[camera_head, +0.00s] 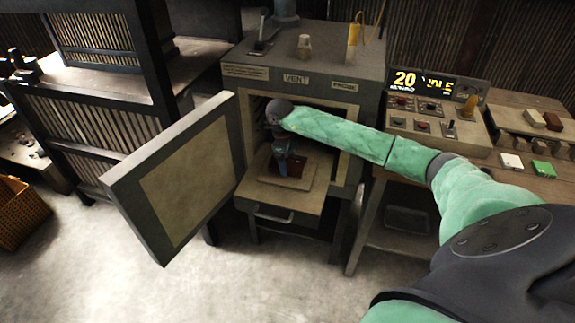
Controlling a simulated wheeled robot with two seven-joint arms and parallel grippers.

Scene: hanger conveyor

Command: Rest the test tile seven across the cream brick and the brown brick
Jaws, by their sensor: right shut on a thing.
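My right gripper (284,172) reaches down in front of the open kiln chamber, over the pulled-out tray. Its jaws are shut on a dark red-brown piece (296,168), which I take to be the test tile; no number is readable on it. The piece is just above or touching a pale slab (289,184) on the tray; I cannot tell which. My left gripper is not in view.
The kiln (301,52) has its door (175,180) swung open to the left. Its tray (275,203) is out, with a handle at the front. A control panel (425,125) stands right of it, with white (511,161) and green (543,169) blocks nearby.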

